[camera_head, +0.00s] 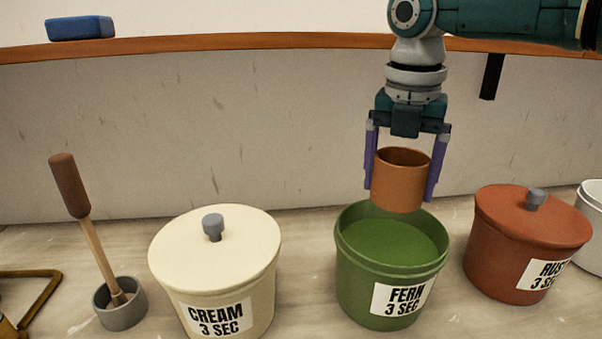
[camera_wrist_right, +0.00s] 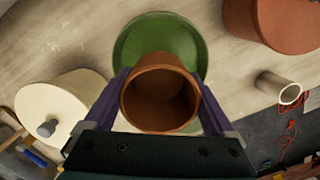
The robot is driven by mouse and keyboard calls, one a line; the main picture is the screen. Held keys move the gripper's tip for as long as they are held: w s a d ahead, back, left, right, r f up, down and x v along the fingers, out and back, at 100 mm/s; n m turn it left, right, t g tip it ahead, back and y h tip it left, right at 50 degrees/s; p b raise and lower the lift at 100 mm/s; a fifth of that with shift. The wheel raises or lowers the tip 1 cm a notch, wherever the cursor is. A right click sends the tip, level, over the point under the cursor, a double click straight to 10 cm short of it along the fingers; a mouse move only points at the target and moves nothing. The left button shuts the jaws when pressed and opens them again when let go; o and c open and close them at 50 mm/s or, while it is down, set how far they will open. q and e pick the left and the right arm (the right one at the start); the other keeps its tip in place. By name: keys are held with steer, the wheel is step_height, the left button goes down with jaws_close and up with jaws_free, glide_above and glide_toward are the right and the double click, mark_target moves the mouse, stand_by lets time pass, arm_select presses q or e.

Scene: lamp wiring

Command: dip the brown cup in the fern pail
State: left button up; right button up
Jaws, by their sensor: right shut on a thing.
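The brown cup (camera_head: 400,184) is upright between the purple fingers of my right gripper (camera_head: 402,180), which is shut on its sides. It is held above the open fern pail (camera_head: 352,274), and its lower edge overlaps the pail's far rim in the head view. The pail is green, labelled FERN 3 SEC, with a green surface inside. In the right wrist view, the cup (camera_wrist_right: 160,94) is seen from above with an empty-looking inside, and the green pail (camera_wrist_right: 130,45) shows beneath and around it. My left gripper is not in view.
The lidded cream pail (camera_head: 215,262) stands left of the fern pail, and the lidded rust pail (camera_head: 525,245) stands close on its right. A grey pot (camera_head: 121,306) with a wooden-handled tool stands at far left. A blue block (camera_head: 80,28) lies on the back ledge.

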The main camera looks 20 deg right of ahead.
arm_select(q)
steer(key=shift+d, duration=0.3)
arm_select(e)
steer(key=shift+d, duration=0.15)
steer(key=shift+r, duration=0.1)
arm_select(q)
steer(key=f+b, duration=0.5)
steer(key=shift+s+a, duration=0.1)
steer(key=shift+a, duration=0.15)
arm_select(e)
step_height(320, 180, down, 8)
arm_select(q)
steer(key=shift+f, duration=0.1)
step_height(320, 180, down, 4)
steer(key=b, duration=0.3)
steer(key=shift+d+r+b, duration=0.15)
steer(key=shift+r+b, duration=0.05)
steer(key=shift+b, duration=0.2)
arm_select(e)
step_height(320, 180, down, 4)
steer(key=shift+f, duration=0.25)
